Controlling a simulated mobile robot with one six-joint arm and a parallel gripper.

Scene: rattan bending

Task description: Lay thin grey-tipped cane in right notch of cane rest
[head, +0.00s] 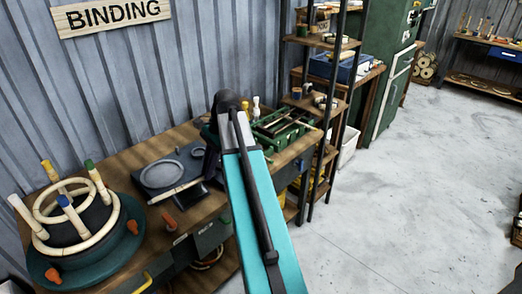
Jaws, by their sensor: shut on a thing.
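A thin pale cane (172,193) lies slanted above the workbench, its left end low and its right end reaching my gripper (207,178). My gripper is small and dark here, partly hidden by my teal arm, and looks shut on the cane near that right end. I cannot make out a grey tip. A dark block (186,201) sits just under the cane and looks like the cane rest. Its notches are too small to tell apart, and I cannot tell whether the cane touches it.
A round teal stand (128,250) with pale rings and colour-tipped canes fills the bench's left end. A dark plate with a grey disc (162,173) lies behind the cane. A green divided crate (287,127) stands at right, near a dark-posted shelf (331,95). Orange-handled tools lie in front.

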